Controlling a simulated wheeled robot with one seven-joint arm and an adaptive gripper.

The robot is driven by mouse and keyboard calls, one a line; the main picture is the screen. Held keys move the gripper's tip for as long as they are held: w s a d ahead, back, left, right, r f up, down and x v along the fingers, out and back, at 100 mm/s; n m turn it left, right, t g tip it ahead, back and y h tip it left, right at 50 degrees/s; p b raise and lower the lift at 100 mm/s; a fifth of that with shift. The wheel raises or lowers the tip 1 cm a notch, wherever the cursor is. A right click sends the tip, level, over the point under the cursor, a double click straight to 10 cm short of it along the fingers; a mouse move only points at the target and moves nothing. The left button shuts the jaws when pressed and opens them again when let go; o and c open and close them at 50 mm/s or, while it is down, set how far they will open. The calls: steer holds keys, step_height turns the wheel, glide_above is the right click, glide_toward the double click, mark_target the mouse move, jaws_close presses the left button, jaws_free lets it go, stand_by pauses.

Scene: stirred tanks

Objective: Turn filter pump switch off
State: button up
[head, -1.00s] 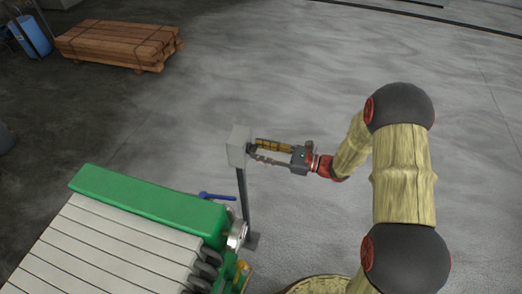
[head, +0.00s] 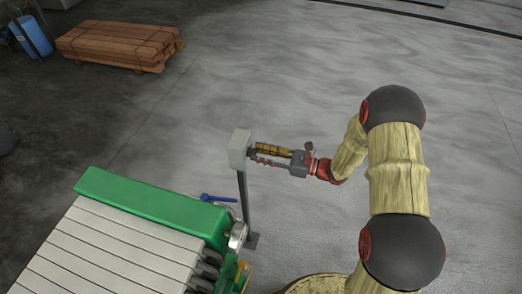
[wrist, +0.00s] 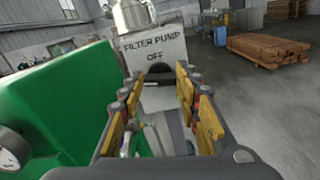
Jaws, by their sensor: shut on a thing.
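The filter pump switch box (head: 239,150) is a grey box on a thin post. In the wrist view its face (wrist: 146,47) reads "FILTER PUMP" with "OFF" below. A dark rounded switch part (wrist: 157,69) shows under the lettering, its lower portion hard to make out between the fingers. My gripper (head: 254,154) reaches the right side of the box in the head view. Its yellow-padded fingers, also in the wrist view (wrist: 157,82), stand on both sides of the switch part and are shut on it. The handle's exact angle cannot be told.
A green-ended machine with pale plates (head: 140,207) stands left of and below the post. A blue lever (head: 218,198) sticks out near the post. Stacked timber (head: 118,45) and a blue barrel (head: 30,35) are far off. The floor at the upper right is clear.

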steer(key=m+p, duration=0.3)
steer(key=shift+r+m+p, duration=0.2)
steer(key=shift+m+p, duration=0.2)
steer(key=m+p, duration=0.3)
steer(key=m, duration=0.1)
steer(key=shift+w+d+f+m+p, duration=0.1)
steer(key=shift+w+m+p, duration=0.05)
steer(key=shift+m+p, duration=0.2)
steer(key=shift+f+m+p, duration=0.15)
steer(key=shift+m+p, duration=0.85)
steer(key=shift+m, duration=0.8)
steer(key=shift+f+m+p, duration=0.15)
steer(key=shift+m+p, duration=0.85)
steer(key=shift+m, duration=0.75)
steer(key=o, duration=1.2)
steer(key=shift+c, duration=0.2)
steer(key=shift+d, duration=0.1)
